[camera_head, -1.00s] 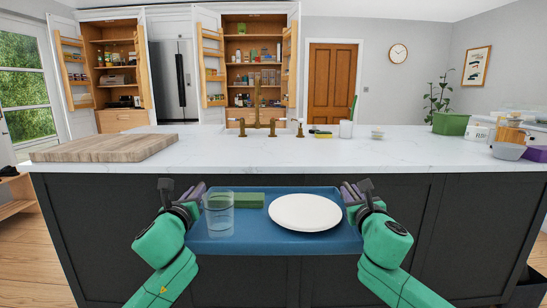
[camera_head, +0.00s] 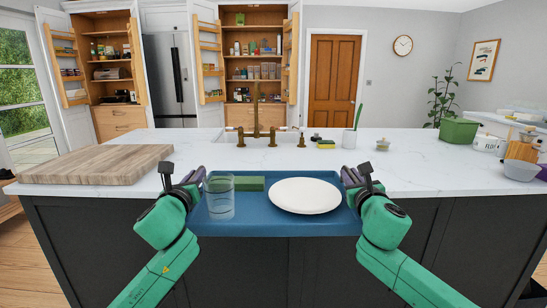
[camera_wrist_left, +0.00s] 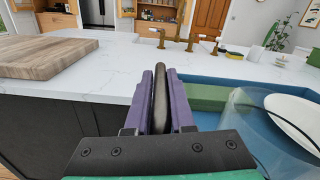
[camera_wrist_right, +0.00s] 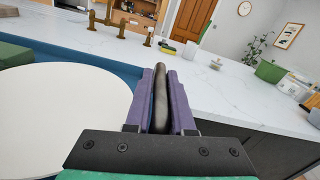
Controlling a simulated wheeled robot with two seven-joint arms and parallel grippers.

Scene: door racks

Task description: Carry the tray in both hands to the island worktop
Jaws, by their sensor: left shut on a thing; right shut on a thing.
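The blue tray (camera_head: 275,226) is level between my two grippers in the head view. It holds a clear glass (camera_head: 220,198) at the left, a green block (camera_head: 250,184) at the back and a white plate (camera_head: 305,196) at the right. My left gripper (camera_head: 184,184) is shut on the tray's left handle, a dark bar between its fingers (camera_wrist_left: 159,100). My right gripper (camera_head: 357,180) is shut on the right handle (camera_wrist_right: 160,98). The white island worktop (camera_head: 270,158) lies just beyond; the tray's far edge overlaps its front edge in the picture. Whether they touch, I cannot tell.
A wooden board (camera_head: 98,164) lies on the worktop's left. A brass tap (camera_head: 256,120) and sink are at the back. The worktop's front middle is clear.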

